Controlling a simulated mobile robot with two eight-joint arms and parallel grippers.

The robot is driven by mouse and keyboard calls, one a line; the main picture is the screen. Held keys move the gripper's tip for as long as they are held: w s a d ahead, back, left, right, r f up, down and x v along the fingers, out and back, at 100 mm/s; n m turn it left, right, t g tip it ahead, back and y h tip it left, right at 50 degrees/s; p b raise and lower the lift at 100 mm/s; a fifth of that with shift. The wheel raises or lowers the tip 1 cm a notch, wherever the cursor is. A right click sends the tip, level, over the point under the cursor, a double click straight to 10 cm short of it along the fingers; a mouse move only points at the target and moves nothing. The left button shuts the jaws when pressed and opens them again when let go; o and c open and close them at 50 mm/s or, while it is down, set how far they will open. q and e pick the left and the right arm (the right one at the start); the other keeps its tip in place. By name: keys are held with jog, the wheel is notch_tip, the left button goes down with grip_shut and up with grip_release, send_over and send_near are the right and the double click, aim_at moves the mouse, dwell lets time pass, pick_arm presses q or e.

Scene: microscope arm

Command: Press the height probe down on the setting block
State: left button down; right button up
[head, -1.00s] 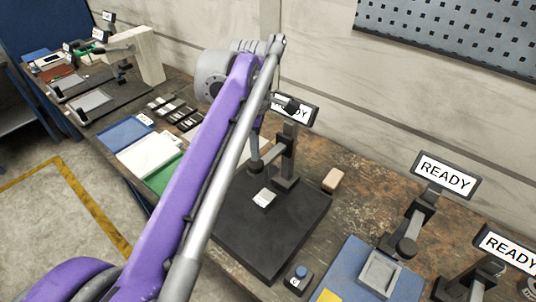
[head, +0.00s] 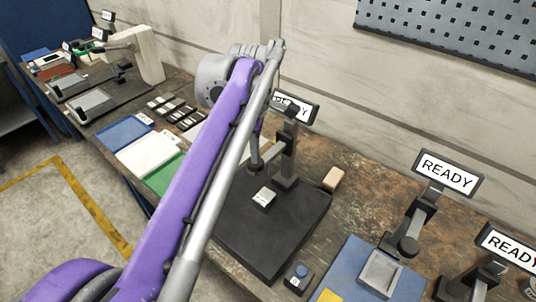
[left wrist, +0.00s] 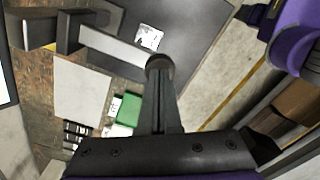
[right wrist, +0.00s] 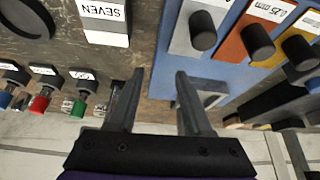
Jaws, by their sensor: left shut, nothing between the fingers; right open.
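The setting block (head: 264,198) is a small pale block on the black base plate (head: 275,245) of the probe stand. It also shows in the left wrist view (left wrist: 149,38). The height probe (head: 256,165) hangs from the stand's side arm, just behind the block in the head view. In the left wrist view the probe's dark round top (left wrist: 159,64) is at my left fingertips. My left gripper (left wrist: 160,75) is shut and empty; I cannot tell if it touches the probe. My purple left arm hides part of the stand. My right gripper (right wrist: 158,78) is open and empty.
A display (head: 294,106) behind the stand is partly covered. Two READY displays (head: 447,173) (head: 511,247) stand over devices at the right. A small tan block (head: 333,179) is beside the plate. Several knobbed blocks (right wrist: 203,33) lie near my right gripper.

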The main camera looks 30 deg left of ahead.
aim_at(256, 167)
pick_arm(q)
jog(key=shift+f+b, duration=1.45)
jog(key=shift+f, duration=1.55)
pick_arm(e)
jog(key=shift+s+f, duration=0.25)
jog(key=shift+f, duration=0.7)
jog(key=shift+s+f, duration=0.25)
jog(key=shift+f, duration=0.7)
pick_arm(q)
jog(key=shift+r, duration=0.25)
pick_arm(e)
jog(key=shift+r, duration=0.2)
pick_arm(q)
jog(key=shift+r+p, duration=2.55)
jog(key=shift+r, duration=1.15)
pick_arm(e)
notch_tip(256, 167, up, 6)
jog(key=w, duration=0.2)
pick_arm(q)
jog(key=shift+r, duration=0.1)
notch_tip(256, 167, up, 10)
jog(key=p, duration=0.1)
jog(key=shift+r, duration=0.25)
pick_arm(e)
jog(key=shift+w+r, duration=0.35)
jog(key=shift+r, duration=0.5)
